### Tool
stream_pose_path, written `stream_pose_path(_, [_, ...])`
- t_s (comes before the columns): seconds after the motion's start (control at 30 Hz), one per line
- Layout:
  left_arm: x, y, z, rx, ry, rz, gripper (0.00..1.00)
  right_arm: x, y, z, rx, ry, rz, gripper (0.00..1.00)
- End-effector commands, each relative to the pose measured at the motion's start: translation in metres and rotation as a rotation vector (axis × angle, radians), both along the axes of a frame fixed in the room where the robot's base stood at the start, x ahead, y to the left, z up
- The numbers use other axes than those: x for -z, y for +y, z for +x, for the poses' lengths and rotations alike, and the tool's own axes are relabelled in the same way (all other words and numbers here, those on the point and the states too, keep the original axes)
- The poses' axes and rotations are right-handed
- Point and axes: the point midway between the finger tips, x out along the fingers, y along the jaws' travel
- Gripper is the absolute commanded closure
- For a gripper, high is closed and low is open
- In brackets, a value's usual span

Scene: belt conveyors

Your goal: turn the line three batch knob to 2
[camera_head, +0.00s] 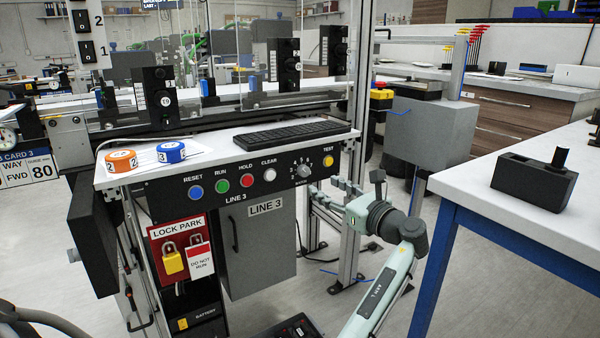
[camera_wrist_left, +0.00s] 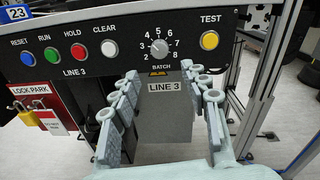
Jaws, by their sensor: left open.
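The batch knob (camera_head: 302,171) is a grey dial on the black LINE 3 control panel (camera_head: 215,190), between the white CLEAR button and the yellow TEST button. In the left wrist view the batch knob (camera_wrist_left: 159,47) is ringed by numbers from 2 at lower left to 8 at lower right. I cannot tell surely which number its pointer marks. My left gripper (camera_head: 325,193) is open and empty, just below and right of the knob in the head view. In the left wrist view its spread fingers (camera_wrist_left: 160,75) lie below the dial, apart from it. My right gripper is not in view.
The panel also has RESET (camera_head: 195,192), RUN, HOLD, CLEAR (camera_head: 270,174) and TEST (camera_head: 328,160) buttons. A keyboard (camera_head: 292,135) and two tape rolls (camera_head: 171,151) lie on the shelf above. A metal post stands right of the panel. A blue-legged table (camera_head: 500,200) stands at right.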

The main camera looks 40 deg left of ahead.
Motion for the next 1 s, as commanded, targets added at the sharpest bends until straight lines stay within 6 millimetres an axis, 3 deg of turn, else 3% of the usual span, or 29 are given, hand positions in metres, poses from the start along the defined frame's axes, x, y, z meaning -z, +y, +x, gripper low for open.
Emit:
stream_pose_path(0.17, [-0.008,0.011,0.005,-0.009,0.015,0.023,0.54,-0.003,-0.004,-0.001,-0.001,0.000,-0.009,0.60])
stream_pose_path(0.4, [-0.008,0.048,0.018,-0.010,0.013,0.022,0.54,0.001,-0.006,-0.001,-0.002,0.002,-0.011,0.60])
stream_pose_path(0.6, [-0.007,0.069,0.025,-0.009,0.014,0.020,0.54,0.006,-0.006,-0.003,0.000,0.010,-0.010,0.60])
stream_pose_path(0.93, [-0.007,0.073,0.027,-0.006,0.013,0.019,0.54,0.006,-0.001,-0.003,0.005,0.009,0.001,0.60])
stream_pose_path(1.0, [-0.007,0.073,0.027,-0.006,0.013,0.019,0.62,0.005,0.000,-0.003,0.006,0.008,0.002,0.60])
